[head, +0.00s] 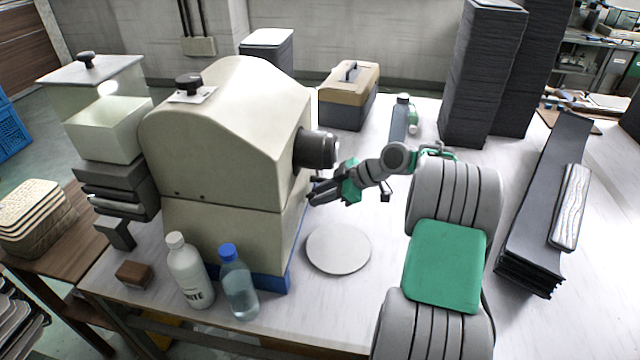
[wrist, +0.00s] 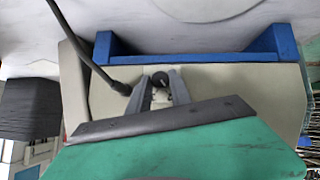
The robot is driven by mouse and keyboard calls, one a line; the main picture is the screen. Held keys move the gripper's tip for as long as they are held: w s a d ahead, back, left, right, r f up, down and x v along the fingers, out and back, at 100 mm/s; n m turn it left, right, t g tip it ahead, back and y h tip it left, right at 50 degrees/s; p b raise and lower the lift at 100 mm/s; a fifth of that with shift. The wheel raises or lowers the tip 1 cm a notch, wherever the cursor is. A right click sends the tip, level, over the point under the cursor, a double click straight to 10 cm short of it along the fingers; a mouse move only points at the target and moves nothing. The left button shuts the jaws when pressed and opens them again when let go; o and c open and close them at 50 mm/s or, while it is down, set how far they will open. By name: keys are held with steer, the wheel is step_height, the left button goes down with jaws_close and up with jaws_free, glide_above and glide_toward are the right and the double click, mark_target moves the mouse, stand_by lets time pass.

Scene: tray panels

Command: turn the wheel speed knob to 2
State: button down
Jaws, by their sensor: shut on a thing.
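The cream machine (head: 235,130) stands on the white table, with a dark cylinder (head: 316,149) sticking out of its right face. My gripper (head: 312,192) reaches in from the right, below that cylinder, at the machine's right face. In the wrist view my gripper (wrist: 161,82) has its two grey fingers on either side of a small dark knob (wrist: 160,79) and is shut on it. The knob sits on the cream face above the blue base (wrist: 200,50). The knob's label, numbers and pointer cannot be read. In the head view the knob is hidden.
A dark rod or cable (wrist: 85,45) ends beside the fingers. A round white disc (head: 338,249) lies below my gripper. A white bottle (head: 190,272) and a clear blue-capped bottle (head: 238,287) stand in front of the machine. A toolbox (head: 348,95) stands behind.

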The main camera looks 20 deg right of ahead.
steer(key=shift+g+p, duration=0.5)
steer(key=shift+p, duration=0.35)
steer(key=shift+m+y, duration=0.3)
steer(key=c, duration=1.2)
jaws_free()
steer(key=shift+o, duration=0.2)
steer(key=v, duration=0.7)
steer(key=shift+d+r, duration=0.25)
steer(key=shift+r, duration=0.05)
steer(key=shift+s, duration=0.15)
